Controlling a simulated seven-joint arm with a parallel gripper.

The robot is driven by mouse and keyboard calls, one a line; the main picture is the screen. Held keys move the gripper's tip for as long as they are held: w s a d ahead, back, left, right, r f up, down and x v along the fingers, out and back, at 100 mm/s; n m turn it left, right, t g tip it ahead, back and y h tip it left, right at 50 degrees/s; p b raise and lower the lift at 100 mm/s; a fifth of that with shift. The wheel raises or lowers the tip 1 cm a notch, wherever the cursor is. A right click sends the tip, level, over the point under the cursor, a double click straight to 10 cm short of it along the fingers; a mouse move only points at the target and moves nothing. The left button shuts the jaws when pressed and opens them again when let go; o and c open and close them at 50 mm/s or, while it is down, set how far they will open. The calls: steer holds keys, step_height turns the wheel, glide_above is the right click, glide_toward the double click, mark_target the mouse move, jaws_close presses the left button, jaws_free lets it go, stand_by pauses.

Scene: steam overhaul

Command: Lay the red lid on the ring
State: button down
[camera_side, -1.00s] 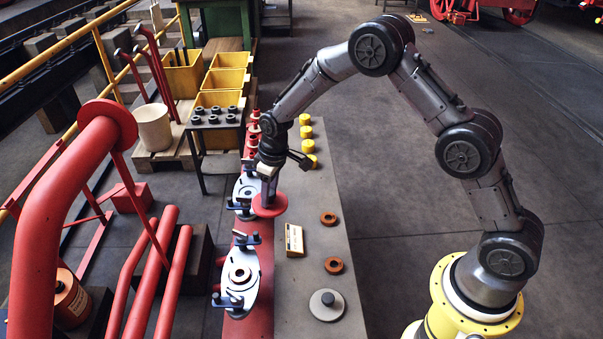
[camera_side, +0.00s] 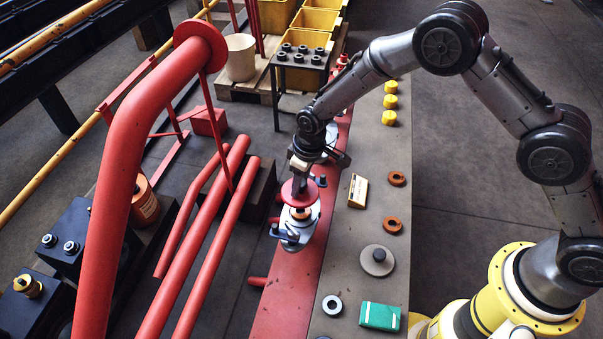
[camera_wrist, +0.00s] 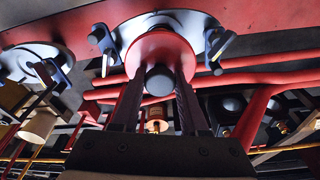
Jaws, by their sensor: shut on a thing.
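My gripper (camera_side: 302,173) is shut on the dark knob of the red lid (camera_side: 297,194). In the wrist view, the knob (camera_wrist: 159,80) sits between both fingers and the red lid (camera_wrist: 158,48) spreads out beyond them. In the side view, the lid is held over the pale clamp plate (camera_side: 309,226). A brown ring (camera_side: 301,213) shows on that plate just under the lid's near edge; the lid covers part of it. The lid appears slightly above the ring, but contact is hard to tell. In the wrist view, the lid hides the ring.
A clamp with a dark arm (camera_side: 290,237) stands at the plate's near side, another (camera_side: 321,181) behind it. On the grey bench lie two brown rings (camera_side: 397,179), a grey disc (camera_side: 377,261), a green box (camera_side: 380,316) and yellow caps (camera_side: 390,102). Red pipes (camera_side: 205,235) run left.

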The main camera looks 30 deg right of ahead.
steer(key=shift+w+f, duration=0.1)
steer(key=shift+f, duration=2.2)
steer(key=shift+f, duration=1.2)
stand_by(0.8)
steer(key=shift+c, duration=1.7)
jaws_free()
steer(key=shift+s+d+f, duration=0.1)
steer(key=shift+s+f, duration=0.05)
steer(key=shift+s, duration=0.05)
steer(key=shift+c, duration=0.4)
steer(key=shift+w, duration=0.1)
steer(key=shift+r, duration=3.6)
